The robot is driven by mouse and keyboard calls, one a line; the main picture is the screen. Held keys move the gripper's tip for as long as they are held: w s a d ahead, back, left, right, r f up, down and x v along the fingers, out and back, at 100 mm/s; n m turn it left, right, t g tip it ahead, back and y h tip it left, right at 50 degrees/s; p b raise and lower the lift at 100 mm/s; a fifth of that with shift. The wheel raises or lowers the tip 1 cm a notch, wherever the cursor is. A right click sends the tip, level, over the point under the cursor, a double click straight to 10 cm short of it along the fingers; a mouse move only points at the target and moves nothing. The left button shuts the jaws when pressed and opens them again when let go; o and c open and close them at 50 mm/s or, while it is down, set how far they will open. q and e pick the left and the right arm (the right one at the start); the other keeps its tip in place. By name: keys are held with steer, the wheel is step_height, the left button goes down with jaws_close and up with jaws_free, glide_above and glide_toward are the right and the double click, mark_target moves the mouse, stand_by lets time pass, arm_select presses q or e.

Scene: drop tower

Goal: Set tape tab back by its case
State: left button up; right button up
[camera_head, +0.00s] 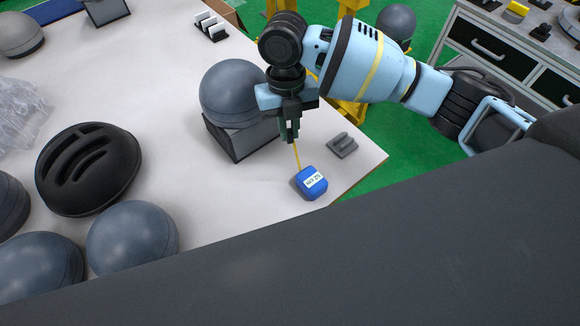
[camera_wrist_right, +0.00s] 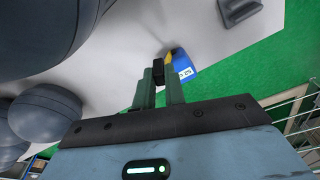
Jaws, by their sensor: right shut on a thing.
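The blue tape case (camera_head: 312,184) with a white label sits on the table near its front right edge; it also shows in the right wrist view (camera_wrist_right: 183,70). A yellow tape strip (camera_head: 298,156) runs out of the case up to my right gripper (camera_head: 291,137). In the right wrist view, my right gripper (camera_wrist_right: 160,88) is shut on the dark tape tab (camera_wrist_right: 158,72) at the strip's end, a short way from the case. In the head view the fingers mostly hide the tab. My left gripper is not in view.
A grey ball (camera_head: 231,93) on a dark box stand (camera_head: 240,141) is close left of my right gripper. A small grey slotted block (camera_head: 342,145) lies right of the tape. A black helmet-like shell (camera_head: 88,168) and more grey balls (camera_head: 131,237) fill the left. Bare table (camera_head: 225,195) lies left of the case.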

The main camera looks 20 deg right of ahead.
steer(key=shift+f, duration=5)
steer(key=shift+f, duration=0.25)
steer(key=o, duration=0.7)
step_height(320, 180, up, 12)
steer(key=w, duration=0.2)
steer(key=shift+r, duration=0.2)
steer(key=shift+d, duration=0.1)
